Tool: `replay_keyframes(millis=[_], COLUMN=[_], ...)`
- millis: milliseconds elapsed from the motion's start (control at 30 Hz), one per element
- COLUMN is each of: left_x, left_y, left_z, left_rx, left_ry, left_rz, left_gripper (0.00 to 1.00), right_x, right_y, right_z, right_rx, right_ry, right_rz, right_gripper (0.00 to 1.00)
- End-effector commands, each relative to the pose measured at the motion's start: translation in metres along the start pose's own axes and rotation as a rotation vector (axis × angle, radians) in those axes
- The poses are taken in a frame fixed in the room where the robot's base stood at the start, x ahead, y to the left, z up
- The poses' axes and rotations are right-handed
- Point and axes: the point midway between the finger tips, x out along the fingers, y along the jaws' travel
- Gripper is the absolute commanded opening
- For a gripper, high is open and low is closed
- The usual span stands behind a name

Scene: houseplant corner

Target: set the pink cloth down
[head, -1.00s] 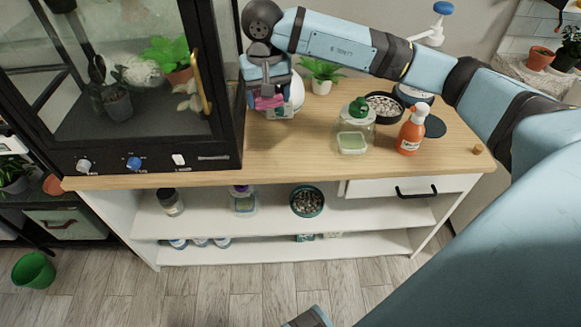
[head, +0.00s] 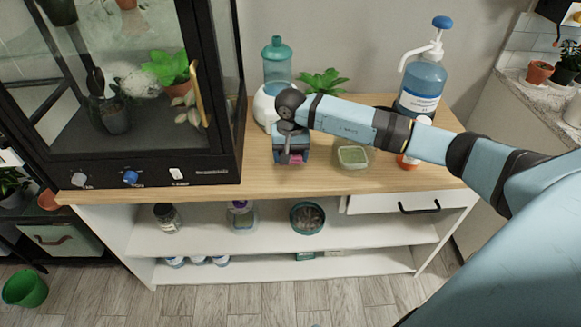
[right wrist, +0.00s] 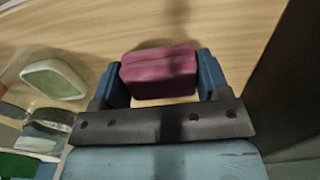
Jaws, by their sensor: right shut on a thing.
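The pink cloth (right wrist: 160,72) is a folded, deep pink block between the two blue fingers of my right gripper (right wrist: 160,80) in the right wrist view. The fingers press on its two sides. In the head view my right gripper (head: 291,157) points down over the wooden counter (head: 340,182), near its front edge, and only a sliver of the pink cloth (head: 296,158) shows. I cannot tell whether the cloth touches the counter. My left gripper is not in view.
The glass cabinet (head: 120,150) stands close on the left. Behind are a white and teal bottle (head: 277,65), a small plant (head: 324,82) and a blue pump bottle (head: 422,85).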

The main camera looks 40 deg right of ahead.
Motion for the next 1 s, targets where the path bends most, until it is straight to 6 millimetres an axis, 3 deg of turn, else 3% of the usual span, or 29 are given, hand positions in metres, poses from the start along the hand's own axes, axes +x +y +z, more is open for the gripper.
replay_keyframes(millis=[167, 400, 800, 833, 933, 1000], left_x=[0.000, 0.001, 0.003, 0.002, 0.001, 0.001], left_y=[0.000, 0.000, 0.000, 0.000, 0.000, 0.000], left_z=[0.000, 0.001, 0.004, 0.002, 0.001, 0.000], left_rx=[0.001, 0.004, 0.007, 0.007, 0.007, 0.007], left_ry=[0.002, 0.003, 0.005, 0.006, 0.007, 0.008], left_rz=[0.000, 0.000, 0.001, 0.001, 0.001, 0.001], left_gripper=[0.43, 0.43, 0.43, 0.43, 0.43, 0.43], right_x=[0.012, 0.046, 0.053, 0.052, 0.051, 0.051], right_y=[0.000, 0.000, 0.000, 0.000, 0.000, 0.000], right_z=[0.000, 0.001, 0.000, 0.000, 0.000, 0.000], right_rx=[0.000, 0.000, -0.001, -0.001, -0.001, -0.001], right_ry=[0.001, -0.002, 0.001, 0.001, 0.000, 0.000], right_rz=[-0.001, -0.001, 0.000, 0.000, 0.000, 0.000], right_gripper=[0.35, 0.35, 0.35, 0.74, 0.95, 0.95])
